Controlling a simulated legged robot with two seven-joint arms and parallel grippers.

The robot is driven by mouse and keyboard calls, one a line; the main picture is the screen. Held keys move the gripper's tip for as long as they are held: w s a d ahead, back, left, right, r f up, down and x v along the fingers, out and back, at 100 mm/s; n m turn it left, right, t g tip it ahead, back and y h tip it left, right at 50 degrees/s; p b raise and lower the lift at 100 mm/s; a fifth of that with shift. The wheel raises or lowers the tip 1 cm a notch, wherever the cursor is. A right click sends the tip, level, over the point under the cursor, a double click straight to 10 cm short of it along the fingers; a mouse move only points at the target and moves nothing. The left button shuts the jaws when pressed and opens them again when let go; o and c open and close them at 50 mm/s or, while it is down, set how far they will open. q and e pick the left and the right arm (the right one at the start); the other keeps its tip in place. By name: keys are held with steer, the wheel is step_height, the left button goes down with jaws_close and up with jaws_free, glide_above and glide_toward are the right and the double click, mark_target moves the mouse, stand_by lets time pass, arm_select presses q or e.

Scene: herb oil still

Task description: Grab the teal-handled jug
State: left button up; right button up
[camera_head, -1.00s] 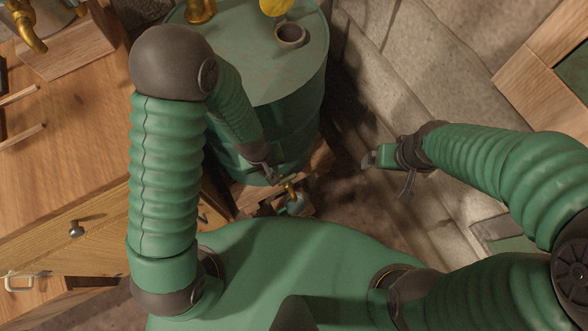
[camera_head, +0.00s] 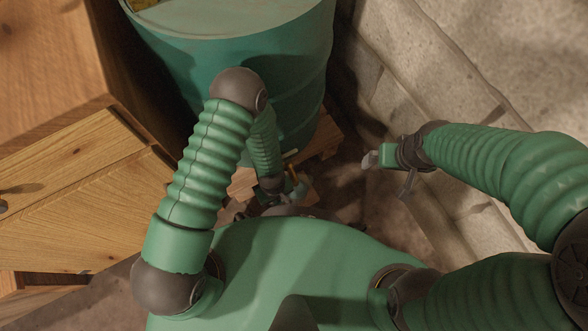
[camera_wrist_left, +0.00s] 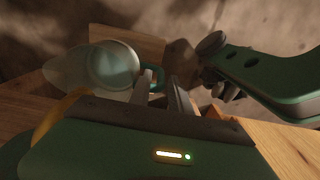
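The jug (camera_wrist_left: 110,66) is pale and see-through, with a teal handle (camera_wrist_left: 151,82) on its right side in the left wrist view. In the head view it is a small, partly hidden shape (camera_head: 301,187) low in front of the drum. My left gripper (camera_head: 272,188) is low beside it.
A large teal drum (camera_head: 235,55) stands on a wooden base (camera_head: 325,137) behind the jug. A brass tap (camera_head: 292,172) shows just above the jug. Wooden drawers (camera_head: 85,190) are close on the left. A stone wall (camera_head: 440,95) runs along the right; some floor is bare before it.

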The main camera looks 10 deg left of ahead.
arm_select(q)
steer(key=f+b, duration=0.4)
steer(key=f, duration=0.1)
steer(key=shift+w+a+f+b, duration=0.15)
steer(key=shift+a+f+b, duration=0.05)
steer(key=shift+a+b, duration=0.15)
steer(key=shift+d+r, duration=0.1)
steer(key=shift+r, duration=0.1)
jaws_close()
stand_by(0.7)
